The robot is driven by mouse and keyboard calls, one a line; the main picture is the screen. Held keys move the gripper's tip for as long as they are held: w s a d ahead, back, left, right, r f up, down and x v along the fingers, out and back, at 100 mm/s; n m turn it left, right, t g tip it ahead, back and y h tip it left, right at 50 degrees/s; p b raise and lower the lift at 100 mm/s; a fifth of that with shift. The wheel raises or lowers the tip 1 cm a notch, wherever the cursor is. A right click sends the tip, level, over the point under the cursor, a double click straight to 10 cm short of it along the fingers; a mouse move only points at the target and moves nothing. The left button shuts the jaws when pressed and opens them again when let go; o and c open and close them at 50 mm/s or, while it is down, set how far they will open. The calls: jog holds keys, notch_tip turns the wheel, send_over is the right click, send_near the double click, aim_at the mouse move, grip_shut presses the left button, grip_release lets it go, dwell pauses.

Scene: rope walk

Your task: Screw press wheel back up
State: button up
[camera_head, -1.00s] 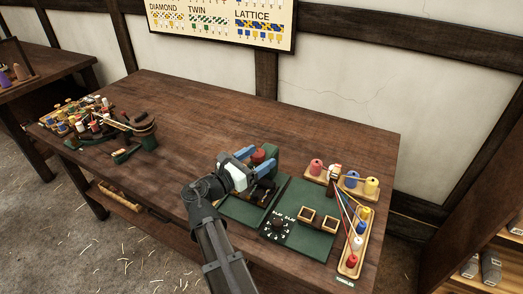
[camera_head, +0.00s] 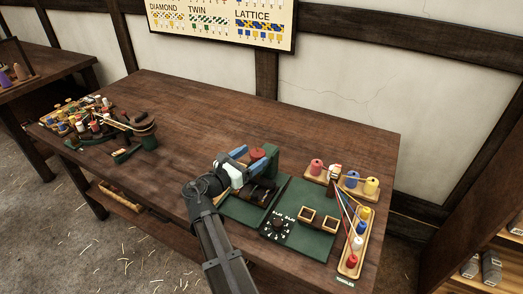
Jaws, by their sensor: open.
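The press (camera_head: 270,159) has a green upright and stands on a green base at the front of the bench. Its red wheel (camera_head: 257,154) sits at the top of the press, partly hidden, and looks flat and level. My gripper (camera_head: 249,159) reaches in from the lower left, with blue fingertips beside the wheel. The jaws are open. The exact gap between fingers and wheel is too small to tell. Dark rounded parts (camera_head: 262,191) lie below the wheel, in front of my gripper.
Spools on wooden trays (camera_head: 355,245), with stretched cords, stand further right. A rope device (camera_head: 125,130) stands at the left. The bench middle is clear.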

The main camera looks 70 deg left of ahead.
aim_at(262, 150)
jog(key=shift+x, duration=2.55)
jog(key=shift+c, duration=0.4)
jog(key=c, duration=0.9)
